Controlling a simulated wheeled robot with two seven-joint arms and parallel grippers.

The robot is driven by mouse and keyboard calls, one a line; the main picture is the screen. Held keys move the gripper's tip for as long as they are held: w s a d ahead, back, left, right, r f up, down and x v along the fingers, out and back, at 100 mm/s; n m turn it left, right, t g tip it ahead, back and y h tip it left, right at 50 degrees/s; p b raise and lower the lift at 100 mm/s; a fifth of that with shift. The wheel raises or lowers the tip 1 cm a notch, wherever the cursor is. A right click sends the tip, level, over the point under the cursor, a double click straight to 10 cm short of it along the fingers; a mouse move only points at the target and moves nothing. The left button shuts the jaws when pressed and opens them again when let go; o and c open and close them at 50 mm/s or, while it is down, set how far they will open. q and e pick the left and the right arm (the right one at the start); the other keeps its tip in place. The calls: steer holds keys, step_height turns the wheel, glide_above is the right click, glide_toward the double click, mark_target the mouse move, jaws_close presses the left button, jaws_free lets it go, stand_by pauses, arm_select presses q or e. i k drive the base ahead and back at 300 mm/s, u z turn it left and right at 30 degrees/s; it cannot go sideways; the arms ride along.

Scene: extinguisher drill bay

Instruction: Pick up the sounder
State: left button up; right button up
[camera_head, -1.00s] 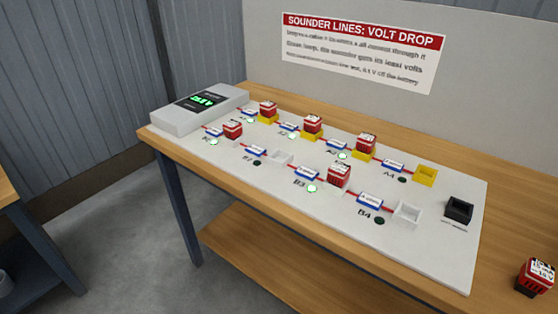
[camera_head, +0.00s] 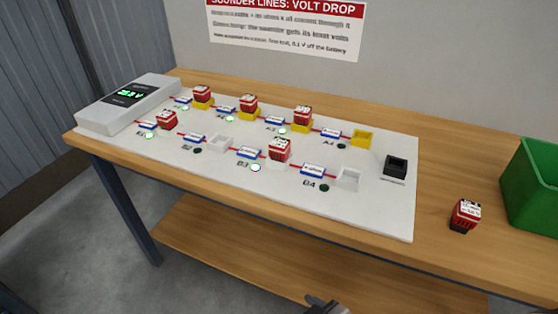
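A loose red sounder (camera_head: 465,215) with a white label on top sits upright on the bare wood, right of the white board. Several similar red sounders sit in sockets on the board, among them the one at B3 (camera_head: 280,150) and one in the back row (camera_head: 302,116). The tip of a dark gripper (camera_head: 326,306), seemingly my right one, shows at the bottom edge, in front of the bench and well left of the loose sounder. Most of it is cut off, so its opening cannot be judged. My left gripper is out of view.
The white board (camera_head: 390,215) has an empty yellow socket (camera_head: 363,137), empty white sockets (camera_head: 219,142) (camera_head: 347,178) and a black socket (camera_head: 395,166). A grey meter box (camera_head: 128,103) stands at its left. A green bin (camera_head: 530,187) stands close right of the loose sounder.

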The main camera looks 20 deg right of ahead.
mark_target(466, 215)
steer(key=z, duration=1.95)
steer(key=k, duration=1.2)
steer(key=z, duration=0.8)
steer(key=i, duration=1.15)
steer(key=u, duration=0.55)
